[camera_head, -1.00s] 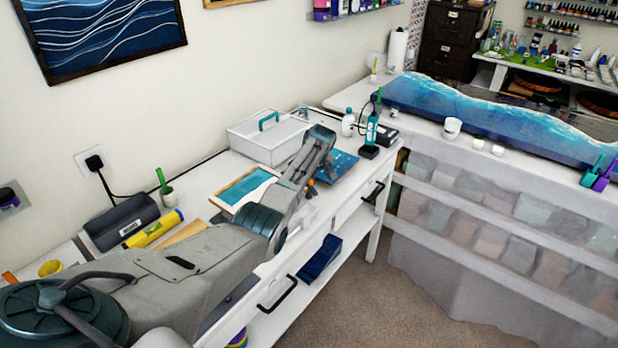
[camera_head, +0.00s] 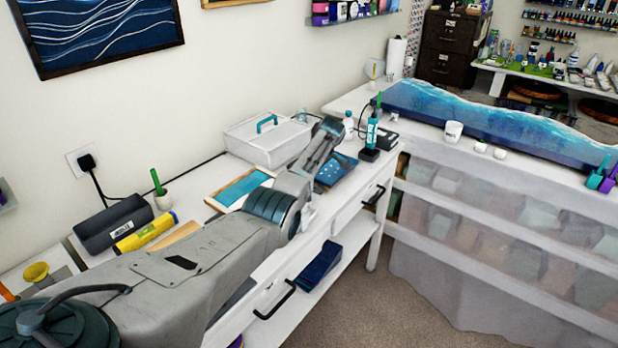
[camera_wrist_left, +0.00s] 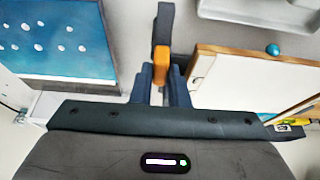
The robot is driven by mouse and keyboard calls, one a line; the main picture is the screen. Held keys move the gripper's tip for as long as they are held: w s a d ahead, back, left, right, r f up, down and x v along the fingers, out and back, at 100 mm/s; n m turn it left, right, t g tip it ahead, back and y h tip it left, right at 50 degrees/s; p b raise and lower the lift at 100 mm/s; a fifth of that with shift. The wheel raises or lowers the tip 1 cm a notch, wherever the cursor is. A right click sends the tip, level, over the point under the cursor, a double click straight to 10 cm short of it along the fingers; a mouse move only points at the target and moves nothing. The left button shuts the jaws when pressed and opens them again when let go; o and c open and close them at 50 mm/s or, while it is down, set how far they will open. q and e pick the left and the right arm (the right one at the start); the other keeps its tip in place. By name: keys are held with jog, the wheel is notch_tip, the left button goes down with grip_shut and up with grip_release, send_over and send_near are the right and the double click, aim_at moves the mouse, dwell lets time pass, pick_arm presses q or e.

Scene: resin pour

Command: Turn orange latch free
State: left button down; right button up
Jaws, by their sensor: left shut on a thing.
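In the left wrist view, the orange latch (camera_wrist_left: 161,63) is a small upright orange piece near the picture's middle. My left gripper (camera_wrist_left: 162,82) is shut on it, with one dark finger on each side. A dark blue-grey piece (camera_wrist_left: 163,25) stands just beyond the latch; I cannot tell how the two join. In the head view, my left arm reaches over the white bench and its gripper end (camera_head: 322,150) hides the latch. My right gripper is in neither view.
A blue panel with white dots (camera_wrist_left: 60,38) lies left of the gripper and a wood-framed board (camera_wrist_left: 225,80) lies right. A white box with a teal handle (camera_head: 262,145) stands behind the arm. A teal bottle (camera_head: 372,134) stands beyond it.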

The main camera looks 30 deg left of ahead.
aim_at(320, 190)
pick_arm(q)
jog(key=shift+r, duration=0.1)
jog(key=c, duration=1.4)
grip_release()
jog(key=b+v, duration=0.3)
jog(key=v, duration=0.7)
jog(key=shift+r, duration=0.4)
jog(key=shift+d+f, duration=0.1)
jog(key=shift+d, duration=0.1)
